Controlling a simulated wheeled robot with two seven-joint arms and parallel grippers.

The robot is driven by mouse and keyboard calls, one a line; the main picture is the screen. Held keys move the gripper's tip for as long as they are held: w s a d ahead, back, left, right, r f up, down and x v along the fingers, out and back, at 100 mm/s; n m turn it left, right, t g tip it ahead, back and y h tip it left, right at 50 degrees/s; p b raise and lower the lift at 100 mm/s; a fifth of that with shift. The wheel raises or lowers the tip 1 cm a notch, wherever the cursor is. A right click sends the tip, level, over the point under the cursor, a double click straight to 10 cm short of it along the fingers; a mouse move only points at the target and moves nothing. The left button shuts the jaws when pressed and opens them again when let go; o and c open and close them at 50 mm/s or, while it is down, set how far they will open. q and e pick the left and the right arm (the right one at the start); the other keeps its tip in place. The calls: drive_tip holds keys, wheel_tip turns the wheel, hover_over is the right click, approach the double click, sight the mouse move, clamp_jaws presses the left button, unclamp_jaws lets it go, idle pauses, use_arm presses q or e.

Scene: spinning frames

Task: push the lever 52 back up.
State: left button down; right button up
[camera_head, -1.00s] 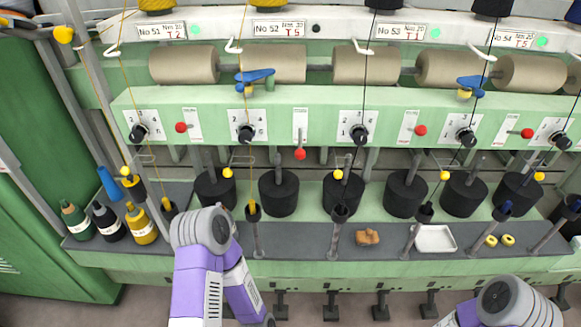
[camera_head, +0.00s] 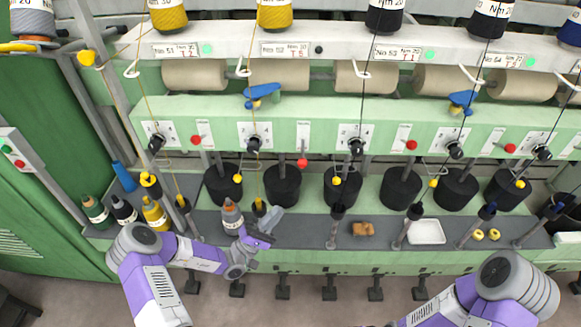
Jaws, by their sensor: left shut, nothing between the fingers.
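The lever 52 is a red knob (camera_head: 302,163) on the green rail under the No 52 label (camera_head: 285,50). It hangs at the lower end of its white slot plate (camera_head: 303,133), lower than the other red knobs. My left gripper (camera_head: 272,214) is shut and empty, below and a little left of the red knob and apart from it. It is over the grey shelf in front of the black pots. My right arm shows at the bottom right, but its gripper is out of view.
A black rotary knob (camera_head: 254,144) is left of the lever. Black pots (camera_head: 283,186) and upright posts (camera_head: 334,228) stand below the rail. A grey bottle (camera_head: 232,216) stands beside my left gripper. A white tray (camera_head: 426,232) and brown lump (camera_head: 363,229) lie farther right.

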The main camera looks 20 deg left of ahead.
use_arm(q)
drive_tip(key=a+t+y, duration=0.1)
drive_tip(key=a+r+n+t+y, duration=0.1)
drive_tip(key=a+n+t+y, duration=0.1)
drive_tip(key=shift+w+a+r+t, duration=0.25)
drive_tip(key=shift+a+t, duration=0.05)
drive_tip(key=shift+a, duration=0.1)
drive_tip(key=p, duration=0.1)
approach(302, 157)
drive_tip(key=shift+w+f+x, duration=0.1)
drive_tip(key=shift+w+x, duration=0.1)
drive_tip(key=shift+x, duration=0.9)
drive_tip(key=shift+w+f+x, duration=0.15)
drive_tip(key=shift+w+x, duration=0.05)
drive_tip(key=shift+x, duration=0.95)
drive_tip(key=shift+p, duration=0.3)
